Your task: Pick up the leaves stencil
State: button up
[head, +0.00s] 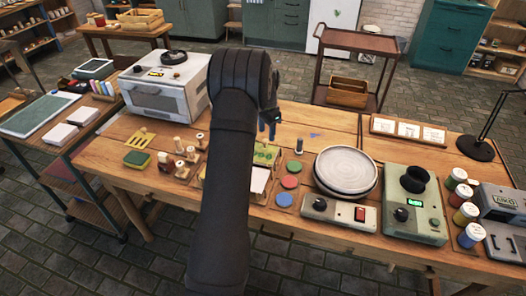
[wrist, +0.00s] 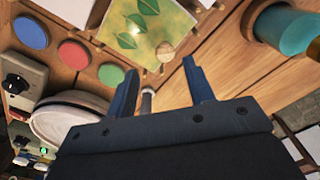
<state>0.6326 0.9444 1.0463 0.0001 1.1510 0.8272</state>
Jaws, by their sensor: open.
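The leaves stencil is a yellowish-green card with green leaf shapes (wrist: 148,30), at the top middle of the wrist view. In the head view, part of the leaves stencil (head: 266,154) shows just right of my arm, which hides the rest. My gripper (wrist: 162,65) is open, with its two blue fingers apart and no stencil between them. In the wrist view the fingertips point toward the stencil's lower side, apart from it in the picture. In the head view my gripper (head: 268,126) is above the table, behind the stencil. A small round wooden knob (wrist: 165,50) shows at the stencil's edge.
Blue (head: 284,199), red (head: 290,181) and green (head: 295,166) round pads lie right of the stencil. A white plate (head: 346,168) sits farther right on a wheel. A small grey cylinder (wrist: 147,101) shows between my fingers in the wrist view. Wooden stamps (head: 180,165) stand left.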

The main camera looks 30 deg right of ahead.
aim_at(265, 140)
jog(key=shift+w+a+f, duration=0.1)
jog(key=shift+w+f, duration=0.1)
jog(key=shift+f, duration=1.25)
jog(key=shift+w+f, duration=0.2)
jog(key=shift+f, duration=1.25)
jog(key=c, duration=1)
jog(key=shift+c, duration=0.2)
jog(key=shift+r, duration=0.1)
